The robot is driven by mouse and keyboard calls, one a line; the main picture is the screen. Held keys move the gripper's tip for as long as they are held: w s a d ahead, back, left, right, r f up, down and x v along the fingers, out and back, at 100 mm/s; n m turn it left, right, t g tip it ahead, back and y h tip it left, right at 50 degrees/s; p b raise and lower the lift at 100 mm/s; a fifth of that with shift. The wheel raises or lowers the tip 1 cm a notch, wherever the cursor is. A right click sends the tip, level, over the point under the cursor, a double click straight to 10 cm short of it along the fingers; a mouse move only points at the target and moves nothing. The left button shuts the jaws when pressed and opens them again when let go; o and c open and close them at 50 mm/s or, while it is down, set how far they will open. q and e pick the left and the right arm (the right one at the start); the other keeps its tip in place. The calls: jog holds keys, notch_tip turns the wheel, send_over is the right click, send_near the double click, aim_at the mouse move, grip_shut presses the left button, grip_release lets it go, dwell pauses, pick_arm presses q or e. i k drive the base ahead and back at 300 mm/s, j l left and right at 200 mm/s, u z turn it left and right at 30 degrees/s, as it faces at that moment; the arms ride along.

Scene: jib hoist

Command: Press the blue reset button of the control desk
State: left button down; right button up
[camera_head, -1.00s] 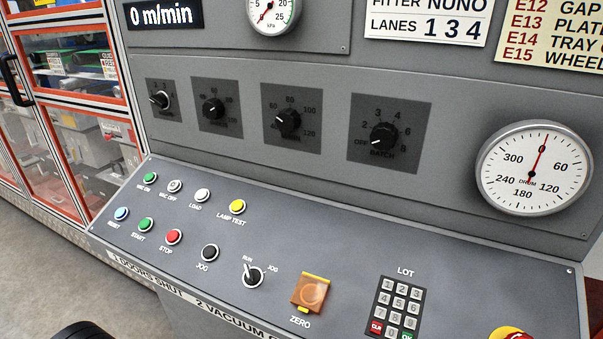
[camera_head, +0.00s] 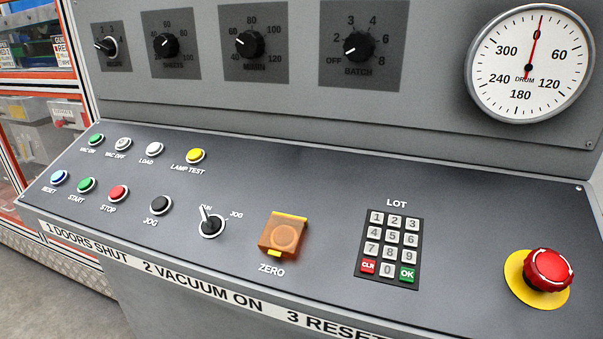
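The blue reset button (camera_head: 59,177) sits at the left end of the front row on the sloped control desk (camera_head: 330,190), above a RESET label. The green START button (camera_head: 86,185) and the red STOP button (camera_head: 118,193) are to its right. Nothing covers or touches the blue button. Neither of my grippers shows in the head view, so I cannot see whether they are open or shut.
A black JOG button (camera_head: 159,205), a RUN/JOG switch (camera_head: 211,223), an orange-covered ZERO button (camera_head: 284,234), a keypad (camera_head: 392,247) and a red emergency stop (camera_head: 548,268) share the desk. An upright dial panel (camera_head: 430,100) rises behind. Open floor shows at lower left.

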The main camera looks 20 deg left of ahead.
aim_at(58, 177)
jog(key=u, duration=1.7)
